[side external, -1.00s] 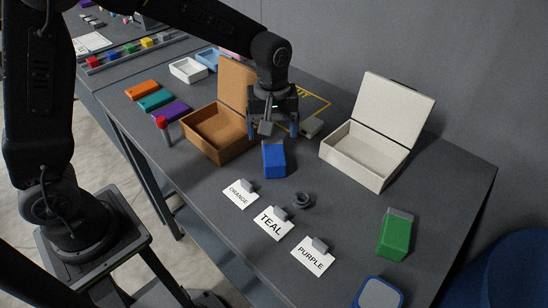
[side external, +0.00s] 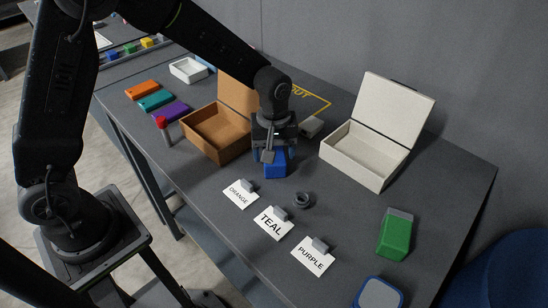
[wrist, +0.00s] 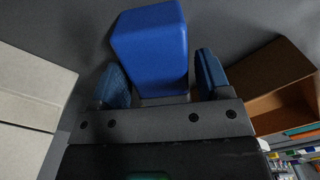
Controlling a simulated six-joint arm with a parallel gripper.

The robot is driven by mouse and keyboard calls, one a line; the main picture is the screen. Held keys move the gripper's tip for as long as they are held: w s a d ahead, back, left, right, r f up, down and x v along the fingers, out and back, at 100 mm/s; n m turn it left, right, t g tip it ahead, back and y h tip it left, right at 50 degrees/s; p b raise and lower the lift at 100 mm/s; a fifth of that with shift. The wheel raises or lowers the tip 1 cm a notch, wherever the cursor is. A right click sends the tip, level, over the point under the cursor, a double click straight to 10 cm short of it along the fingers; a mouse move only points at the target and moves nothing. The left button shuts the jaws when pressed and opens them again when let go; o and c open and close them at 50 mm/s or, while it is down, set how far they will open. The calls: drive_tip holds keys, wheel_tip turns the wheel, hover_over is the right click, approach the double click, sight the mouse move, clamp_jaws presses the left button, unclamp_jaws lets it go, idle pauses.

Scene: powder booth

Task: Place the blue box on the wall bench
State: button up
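The blue box (side external: 275,170) stands on the dark grey bench (side external: 350,222) between the brown open box and the grey-white open box. My gripper (side external: 273,153) is directly over it, pointing down, and hides its upper part in the side view. In the wrist view the blue box (wrist: 150,45) sits between the two blue fingers of my gripper (wrist: 160,78). The fingers are spread, with a visible gap at the right finger; I cannot tell whether the left one touches. Which surface is the wall bench is not marked.
The brown open box (side external: 222,150) is close on the left, the grey-white open box (side external: 352,175) on the right. A grey block (side external: 312,127) lies behind. A dark ring (side external: 303,200), label cards (side external: 274,223) and a green box (side external: 395,235) are in front.

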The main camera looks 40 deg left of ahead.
drive_tip(key=c, duration=0.9)
drive_tip(key=shift+o, duration=0.2)
drive_tip(key=shift+r, duration=0.15)
drive_tip(key=shift+r, duration=0.25)
drive_tip(key=r, duration=0.4)
drive_tip(key=shift+a, duration=0.3)
drive_tip(key=s+a+r, duration=0.3)
drive_tip(key=a+r, duration=0.3)
drive_tip(key=a, duration=0.4)
drive_tip(key=w+a+r+m, duration=0.1)
drive_tip(key=w+r+m, duration=0.3)
drive_tip(key=r+m, duration=0.6)
drive_tip(key=shift+w+a, duration=0.15)
drive_tip(key=shift+w, duration=0.2)
drive_tip(key=shift+r, duration=0.1)
